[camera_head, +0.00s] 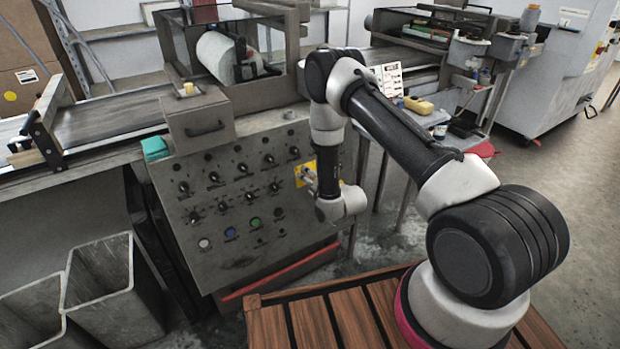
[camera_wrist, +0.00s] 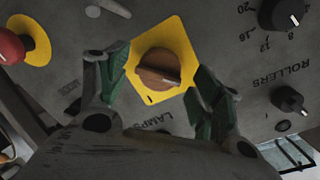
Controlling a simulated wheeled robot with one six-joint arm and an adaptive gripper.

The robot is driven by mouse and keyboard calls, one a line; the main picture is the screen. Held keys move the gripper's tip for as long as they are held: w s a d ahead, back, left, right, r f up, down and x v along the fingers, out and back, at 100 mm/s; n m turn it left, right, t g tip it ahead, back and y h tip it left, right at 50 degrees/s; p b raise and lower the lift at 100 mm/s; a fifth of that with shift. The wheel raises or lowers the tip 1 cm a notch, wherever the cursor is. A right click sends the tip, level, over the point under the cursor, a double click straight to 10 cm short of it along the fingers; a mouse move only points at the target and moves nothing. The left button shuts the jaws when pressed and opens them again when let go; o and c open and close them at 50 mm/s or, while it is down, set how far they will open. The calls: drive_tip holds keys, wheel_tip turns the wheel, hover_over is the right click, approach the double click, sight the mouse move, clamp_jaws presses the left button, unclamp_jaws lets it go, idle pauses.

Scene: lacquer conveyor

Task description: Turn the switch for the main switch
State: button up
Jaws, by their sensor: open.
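The main switch (camera_wrist: 158,69) appears to be the reddish-brown rotary knob on a yellow square plate (camera_wrist: 138,38) in the wrist view. In the head view the yellow plate (camera_head: 299,171) shows at the right side of the grey control panel, partly behind my gripper (camera_head: 311,181). In the wrist view my gripper (camera_wrist: 160,66) is open, with one green-padded finger on each side of the knob. Gaps show between the pads and the knob, and nothing is held.
A red button (camera_wrist: 10,46) on a yellow disc is left of the knob in the wrist view. Black ROLLERS knobs (camera_wrist: 288,100) are at right. The grey panel (camera_head: 211,262) carries several other knobs and buttons. Grey bins (camera_head: 112,275) stand at lower left.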

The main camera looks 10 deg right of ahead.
drive_tip(key=shift+w+a+f, duration=0.1)
drive_tip(key=shift+w+f, duration=0.05)
drive_tip(key=shift+w, duration=0.3)
drive_tip(key=c, duration=1)
drive_tip(key=shift+c, duration=0.2)
